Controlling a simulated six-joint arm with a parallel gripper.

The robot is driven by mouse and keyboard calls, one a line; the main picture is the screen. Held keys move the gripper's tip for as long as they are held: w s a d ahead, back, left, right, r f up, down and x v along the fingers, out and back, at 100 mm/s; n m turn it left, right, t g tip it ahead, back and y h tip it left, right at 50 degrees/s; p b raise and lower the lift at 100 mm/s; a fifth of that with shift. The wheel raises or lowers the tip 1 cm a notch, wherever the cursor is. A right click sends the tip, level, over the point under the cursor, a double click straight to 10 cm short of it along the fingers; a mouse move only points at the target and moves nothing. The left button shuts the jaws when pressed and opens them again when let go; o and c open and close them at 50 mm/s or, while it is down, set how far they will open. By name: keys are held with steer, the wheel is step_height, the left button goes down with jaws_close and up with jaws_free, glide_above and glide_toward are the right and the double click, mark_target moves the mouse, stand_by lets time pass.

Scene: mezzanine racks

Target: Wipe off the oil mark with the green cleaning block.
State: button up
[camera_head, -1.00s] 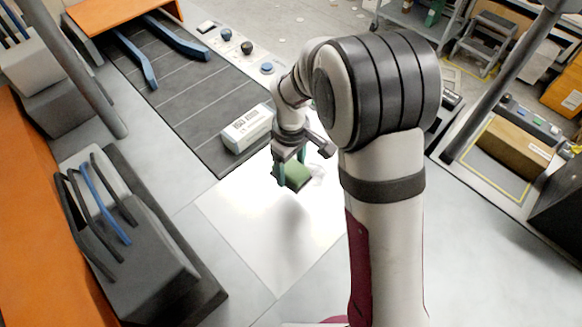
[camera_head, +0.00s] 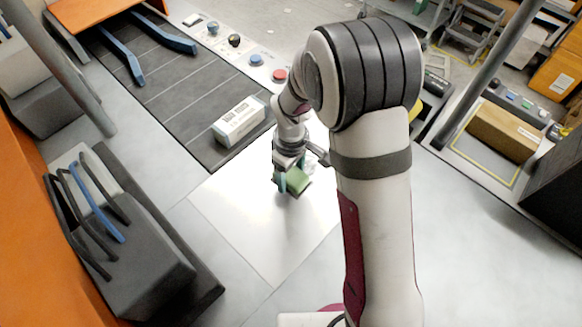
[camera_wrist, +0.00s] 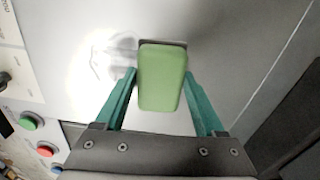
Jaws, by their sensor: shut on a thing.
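The green cleaning block (camera_head: 296,182) is held between the teal fingers of my gripper (camera_head: 291,180), over the pale square panel (camera_head: 235,222). In the wrist view the block (camera_wrist: 162,80) sits between both fingers of my gripper (camera_wrist: 160,76). A dark edge shows at the block's far end. A faint greyish smear, apparently the oil mark (camera_wrist: 116,56), lies on the pale surface just left of the block, partly washed out by glare. In the head view the mark is hard to make out beside the gripper. I cannot tell whether the block touches the panel.
A white labelled box (camera_head: 239,122) stands on the dark slatted conveyor (camera_head: 165,88) behind the panel. A control strip with a red button (camera_head: 280,75) runs alongside. A grey block with dark and blue bars (camera_head: 120,240) stands at left. The panel's front is clear.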

mark_target(315, 157)
steer(key=shift+f, duration=1.6)
steer(key=shift+w+d+f, duration=0.15)
steer(key=shift+w+f, duration=0.05)
steer(key=shift+f, duration=0.2)
steer(key=shift+w+d+f, duration=0.15)
steer(key=shift+f, duration=0.2)
steer(key=shift+c, duration=0.6)
steer(key=shift+w+d, duration=3.9)
steer(key=shift+d, duration=0.05)
steer(key=shift+s+a, duration=4.3)
steer(key=shift+a, duration=0.05)
steer(key=shift+w+a, duration=0.8)
steer(key=shift+w, duration=0.1)
steer(key=shift+w+d, duration=4.25)
steer(key=shift+s+a, duration=4.2)
steer(key=shift+a, duration=0.05)
steer(key=shift+r, duration=4.2)
